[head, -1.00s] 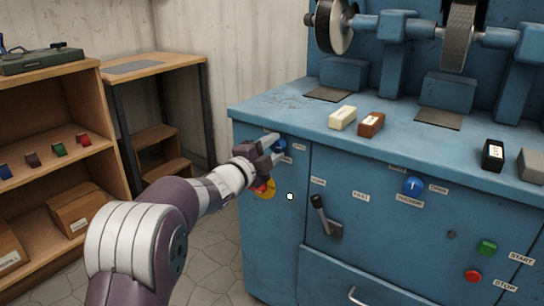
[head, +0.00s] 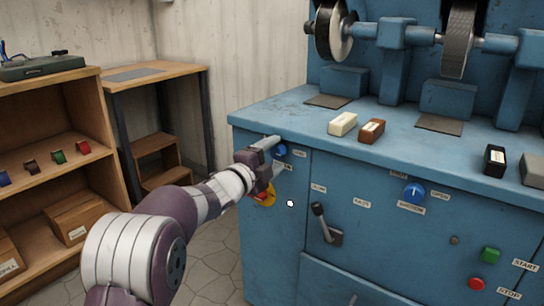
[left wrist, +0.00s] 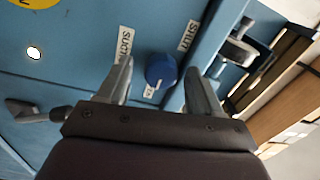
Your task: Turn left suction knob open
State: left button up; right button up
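The left suction knob (head: 280,151) is a blue round knob with a white pointer line on the front of the blue machine. It shows more fully in the left wrist view (left wrist: 161,70), with its white line towards the bottom of the picture. A SUCTION label (left wrist: 125,45) and a SHUT label (left wrist: 188,36) are beside it; another label below is partly hidden. My left gripper (head: 276,158) is open, with one finger on each side of the knob. Gaps show between knob and fingers in the left wrist view (left wrist: 162,75). My right gripper is not in view.
A red and yellow emergency button (head: 264,195) is just below my left gripper. A black lever (head: 324,223) and a second blue knob (head: 413,193) are further right on the panel. A wooden shelf (head: 50,150) stands at the left.

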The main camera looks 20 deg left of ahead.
pick_arm(q)
jog(key=p+v, duration=0.3)
jog(key=v, duration=0.9)
jog(key=shift+s+p, duration=0.3)
jog(key=shift+s, duration=0.05)
jog(key=shift+a+f, duration=0.1)
jog(key=shift+a, duration=0.05)
